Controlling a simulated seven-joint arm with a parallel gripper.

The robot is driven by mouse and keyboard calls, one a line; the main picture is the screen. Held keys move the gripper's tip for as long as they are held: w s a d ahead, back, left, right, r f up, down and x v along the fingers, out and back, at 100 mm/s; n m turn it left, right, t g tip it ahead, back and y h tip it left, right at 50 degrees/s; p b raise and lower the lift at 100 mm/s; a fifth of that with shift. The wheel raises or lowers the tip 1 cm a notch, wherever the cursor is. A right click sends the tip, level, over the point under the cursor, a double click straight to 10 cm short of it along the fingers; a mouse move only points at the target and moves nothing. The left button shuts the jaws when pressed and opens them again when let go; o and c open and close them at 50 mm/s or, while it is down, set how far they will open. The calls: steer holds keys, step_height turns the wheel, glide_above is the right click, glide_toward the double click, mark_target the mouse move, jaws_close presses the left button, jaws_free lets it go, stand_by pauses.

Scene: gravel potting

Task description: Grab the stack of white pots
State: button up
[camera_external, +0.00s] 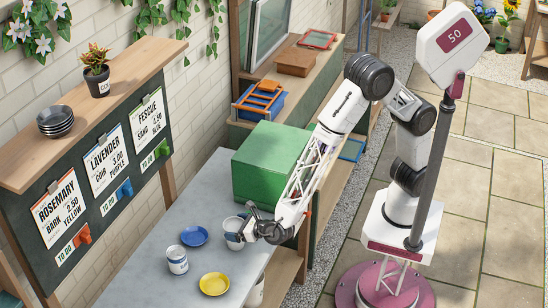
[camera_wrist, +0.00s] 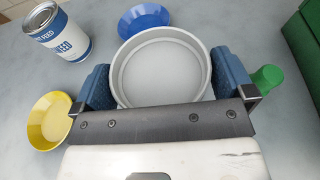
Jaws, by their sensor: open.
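The white pots (camera_external: 231,226) stand upright on the grey tabletop, right of the blue saucer. In the wrist view I look down into the round mouth of the top white pot (camera_wrist: 160,72); how many are stacked cannot be told. My gripper (camera_external: 245,228) is at the pots, partly covering them. In the wrist view my gripper (camera_wrist: 163,82) is open, with one blue finger pad on each side of the pot's rim. The pads are close to the rim; I cannot tell whether they touch it.
A blue saucer (camera_external: 194,236), a yellow saucer (camera_external: 214,283) and a white-and-blue can (camera_external: 177,260) stand nearby. A small green object (camera_wrist: 268,80) lies just outside my right finger. A large green box (camera_external: 272,163) stands behind. The table's left part is clear.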

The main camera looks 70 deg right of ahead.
steer(key=shift+c, duration=0.2)
steer(key=c, duration=0.9)
steer(key=shift+r, duration=0.2)
step_height(320, 180, up, 10)
steer(key=shift+f, duration=0.15)
stand_by(0.7)
